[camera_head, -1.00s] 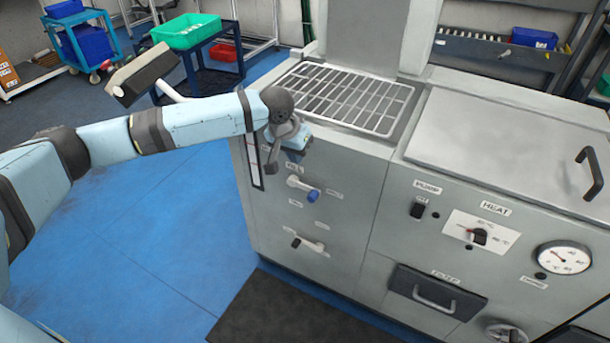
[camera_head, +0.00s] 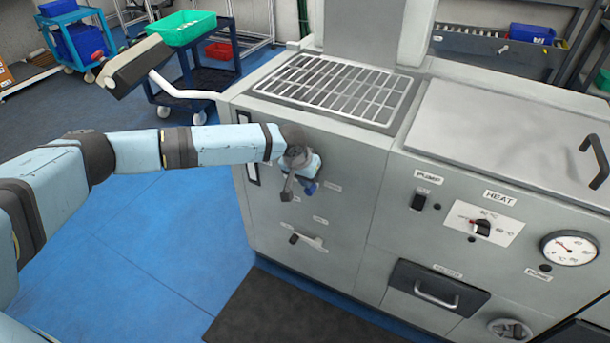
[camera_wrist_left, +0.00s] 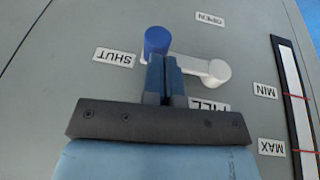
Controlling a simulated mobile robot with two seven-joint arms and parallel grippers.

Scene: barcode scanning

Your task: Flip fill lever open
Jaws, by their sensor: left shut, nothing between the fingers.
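The fill lever (camera_wrist_left: 192,64) is a white bar with a blue knob (camera_wrist_left: 157,40) at one end and a round white pivot at the other. In the left wrist view the knob end lies near the SHUT label (camera_wrist_left: 114,57), and the OPEN label (camera_wrist_left: 210,19) is apart from the bar. My left gripper (camera_wrist_left: 164,62) is shut and empty, with its blue fingertips at the lever's side close to the knob; contact is unclear. In the head view my left gripper (camera_head: 308,187) covers most of the lever on the machine's front panel. My right gripper is not in view.
A second lever (camera_head: 308,242) sits lower on the panel. A level gauge (camera_wrist_left: 292,95) with MIN and MAX labels is beside the fill lever. A black mat (camera_head: 290,308) lies on the floor, and a gridded tray (camera_head: 340,90) tops the machine.

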